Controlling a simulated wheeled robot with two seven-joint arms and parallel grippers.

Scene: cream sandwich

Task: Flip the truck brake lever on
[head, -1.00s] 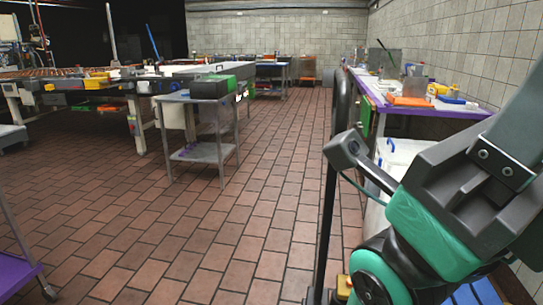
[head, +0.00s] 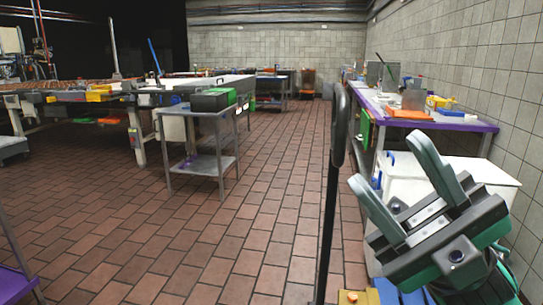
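A tall black upright bar with a thicker rounded top (head: 340,122) stands just in front of me, right of centre. I cannot tell whether it is the truck brake lever; no other lever is clearly visible. A small yellow part (head: 350,297) shows at the bottom edge beside the bar's foot. My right gripper (head: 388,163) is at the lower right, its two grey fingers spread apart and pointing up and left. Nothing is between them. It is right of the black bar and apart from it in the picture. My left gripper is not in view.
A white cabinet or box (head: 490,170) stands behind my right gripper. A purple-edged counter (head: 455,122) with an orange tray (head: 408,113) runs along the right wall. A metal cart (head: 210,163) stands left of centre. The brick-tiled floor (head: 240,220) between is clear.

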